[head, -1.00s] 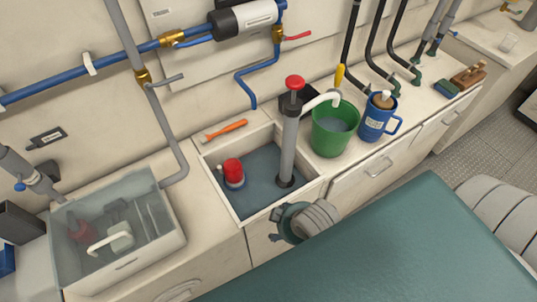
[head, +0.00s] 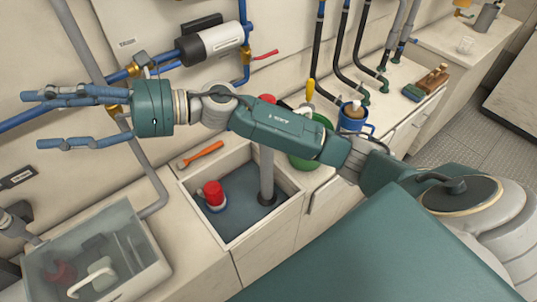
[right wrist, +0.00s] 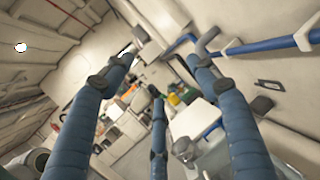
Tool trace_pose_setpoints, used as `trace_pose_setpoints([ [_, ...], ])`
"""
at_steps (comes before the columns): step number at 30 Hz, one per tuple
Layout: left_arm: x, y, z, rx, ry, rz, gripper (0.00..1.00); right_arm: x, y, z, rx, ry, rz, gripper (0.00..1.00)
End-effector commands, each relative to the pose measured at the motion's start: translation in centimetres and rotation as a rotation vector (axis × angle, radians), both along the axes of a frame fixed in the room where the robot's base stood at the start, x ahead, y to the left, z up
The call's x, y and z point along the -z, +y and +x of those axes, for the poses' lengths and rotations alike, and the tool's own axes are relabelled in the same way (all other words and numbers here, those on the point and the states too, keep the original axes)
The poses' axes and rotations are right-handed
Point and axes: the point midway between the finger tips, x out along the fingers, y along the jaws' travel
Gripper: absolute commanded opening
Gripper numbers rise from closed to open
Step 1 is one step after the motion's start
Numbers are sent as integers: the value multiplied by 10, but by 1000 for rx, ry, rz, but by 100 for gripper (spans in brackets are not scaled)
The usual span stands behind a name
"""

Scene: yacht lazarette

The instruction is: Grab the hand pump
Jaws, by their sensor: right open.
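The hand pump is a grey upright tube (head: 267,172) with a red knob (head: 266,98) on top, standing in a square open well (head: 240,238). My right arm crosses in front of its upper part and hides most of the spout. My right gripper (head: 48,120) is open and empty, its fingers pointing left, well to the left of the pump and above the counter. In the right wrist view its three blue fingers (right wrist: 160,75) are spread with nothing between them. My left gripper is not in view.
A red-topped item (head: 214,194) sits in the well beside the pump. An orange-handled tool (head: 200,154) lies behind it. A green bucket (head: 303,162), partly hidden, and a blue mug (head: 355,120) stand to the right. A clear-lidded bin (head: 145,280) is at front left; pipes line the wall.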

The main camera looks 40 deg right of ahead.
Motion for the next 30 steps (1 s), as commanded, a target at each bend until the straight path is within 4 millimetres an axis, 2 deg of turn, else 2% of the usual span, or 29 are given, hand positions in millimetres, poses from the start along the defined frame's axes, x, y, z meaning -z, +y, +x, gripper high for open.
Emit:
trace_pose_setpoints([
  [1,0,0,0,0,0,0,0,7,3,-9,-59,-164,-153,58],
  [2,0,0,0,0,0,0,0,16,3,-16,-100,-256,-243,58],
  [4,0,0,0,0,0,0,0,41,-9,-23,-194,-451,-455,58],
  [5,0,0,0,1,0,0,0,52,-20,-24,-236,-527,-548,58],
  [7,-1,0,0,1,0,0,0,76,-54,-20,-336,-684,-765,58],
  [8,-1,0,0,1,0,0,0,85,-74,-17,-380,-739,-858,58],
  [11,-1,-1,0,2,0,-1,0,101,-154,-3,-535,-871,-1161,58],
  [12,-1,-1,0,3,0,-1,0,101,-190,2,-597,-899,-1272,58],
  [15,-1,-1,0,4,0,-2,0,89,-274,5,-739,-909,-1499,58],
  [18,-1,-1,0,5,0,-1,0,70,-338,-1,-849,-872,-1646,58],
  [19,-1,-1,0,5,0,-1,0,64,-352,-3,-874,-859,-1676,58],
  [21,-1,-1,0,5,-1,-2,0,55,-376,-9,-918,-831,-1723,58],
  [24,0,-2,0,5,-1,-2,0,54,-391,-13,-952,-811,-1748,58],
  [30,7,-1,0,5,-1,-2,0,83,-392,-15,-959,-807,-1749,58],
])
